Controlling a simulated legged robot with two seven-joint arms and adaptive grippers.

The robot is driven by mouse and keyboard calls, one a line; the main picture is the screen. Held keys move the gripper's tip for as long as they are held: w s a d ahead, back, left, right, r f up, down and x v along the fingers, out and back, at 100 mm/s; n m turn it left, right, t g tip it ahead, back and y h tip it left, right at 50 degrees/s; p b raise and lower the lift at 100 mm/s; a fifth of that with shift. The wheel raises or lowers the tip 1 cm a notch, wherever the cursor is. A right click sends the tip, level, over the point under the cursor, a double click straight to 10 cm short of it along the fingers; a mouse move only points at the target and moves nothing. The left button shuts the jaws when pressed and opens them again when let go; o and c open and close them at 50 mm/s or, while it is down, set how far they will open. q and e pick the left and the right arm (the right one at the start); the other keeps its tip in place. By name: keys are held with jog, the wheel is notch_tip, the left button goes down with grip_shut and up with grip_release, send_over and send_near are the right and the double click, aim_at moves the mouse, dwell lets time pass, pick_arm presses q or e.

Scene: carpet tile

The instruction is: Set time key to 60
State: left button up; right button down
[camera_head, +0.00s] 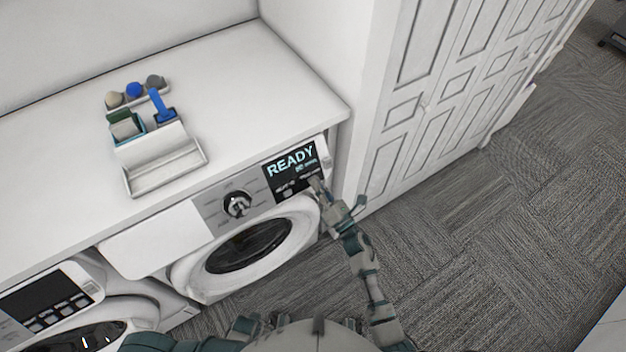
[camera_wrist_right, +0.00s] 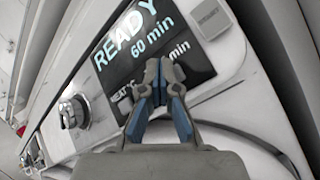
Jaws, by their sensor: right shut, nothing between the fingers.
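The washing machine's black display (camera_head: 290,168) reads READY in pale blue. In the right wrist view the display (camera_wrist_right: 135,40) also reads 60 min. A lower line of small white text is partly covered by my fingers, with "min" showing to their right; I cannot make out the time key itself. My right gripper (camera_head: 316,184) is at the lower right of the panel. Its fingertips (camera_wrist_right: 160,70) are together and empty, over the display's lower part; contact cannot be told. My left gripper is not in view.
A round dial (camera_head: 238,204) sits left of the display, above the round door (camera_head: 248,246). A second machine (camera_head: 48,300) stands at lower left. A white caddy (camera_head: 165,170) with brushes is on the counter (camera_head: 60,160). White cabinet doors (camera_head: 440,90) stand at right.

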dwell(0.3)
jog(key=shift+s+d+r+p, duration=0.3)
jog(key=shift+s+d+p, duration=0.1)
jog(key=shift+s+d, duration=0.1)
jog(key=s+d+r+p, duration=0.2)
jog(key=s, duration=0.1)
jog(key=shift+s+d+r+p, duration=0.15)
jog(key=shift+s+d+p, duration=0.15)
jog(key=shift+d+p, duration=0.1)
dwell(1.3)
